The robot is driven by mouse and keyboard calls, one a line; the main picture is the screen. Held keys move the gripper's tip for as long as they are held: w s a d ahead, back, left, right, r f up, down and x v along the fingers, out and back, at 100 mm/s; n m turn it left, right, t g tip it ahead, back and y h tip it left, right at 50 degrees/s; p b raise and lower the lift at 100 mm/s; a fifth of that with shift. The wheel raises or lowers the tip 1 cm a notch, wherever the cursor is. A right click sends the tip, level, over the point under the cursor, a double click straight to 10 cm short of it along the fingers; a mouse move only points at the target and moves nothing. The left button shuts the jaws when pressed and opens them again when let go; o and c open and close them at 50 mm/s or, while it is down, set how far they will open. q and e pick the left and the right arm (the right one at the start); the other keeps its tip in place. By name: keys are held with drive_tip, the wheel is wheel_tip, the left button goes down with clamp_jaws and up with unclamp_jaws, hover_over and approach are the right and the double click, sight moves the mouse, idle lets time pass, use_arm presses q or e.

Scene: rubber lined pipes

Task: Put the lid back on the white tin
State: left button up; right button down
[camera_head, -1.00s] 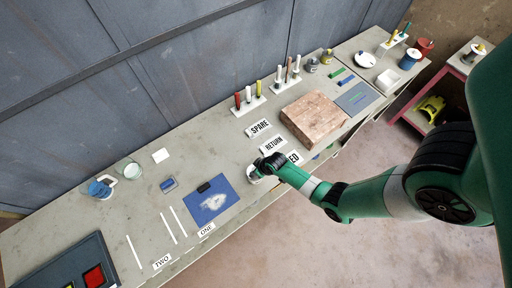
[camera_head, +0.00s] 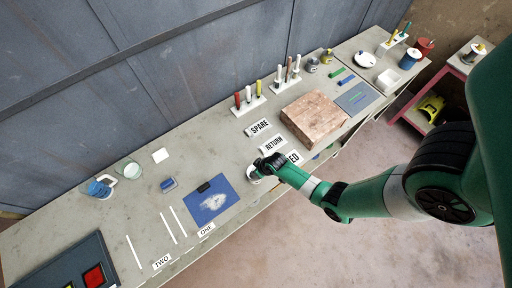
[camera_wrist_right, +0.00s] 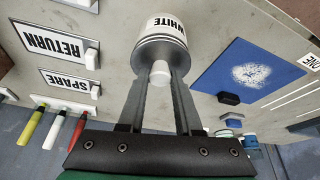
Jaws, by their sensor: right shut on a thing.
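The white tin (camera_wrist_right: 166,27) has a label reading WHITE and shows beyond my fingers in the right wrist view. In the head view the tin (camera_head: 254,176) stands near the front edge of the bench, partly hidden by my gripper. The grey lid (camera_wrist_right: 160,52) with a pale knob (camera_wrist_right: 160,74) is at the tin's top, in line with it. Whether the lid is fully seated or slightly above the rim, I cannot tell. My right gripper (camera_wrist_right: 160,80) is shut on the lid's knob; it also shows in the head view (camera_head: 262,166). My left gripper is not in view.
A blue mat (camera_head: 222,192) with a pale patch lies left of the tin. SPARE (camera_head: 259,127) and RETURN (camera_head: 273,144) signs lie behind it. A brown block (camera_head: 313,117) is to the right. A rack of markers (camera_head: 249,104) stands at the back.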

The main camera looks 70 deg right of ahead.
drive_tip(key=c, duration=0.5)
unclamp_jaws()
drive_tip(key=shift+o, duration=0.3)
drive_tip(key=o, duration=0.4)
wheel_tip(320, 180, up, 5)
drive_tip(key=p, duration=0.5)
drive_tip(key=shift+r+p, duration=0.7)
drive_tip(key=shift+r, duration=0.35)
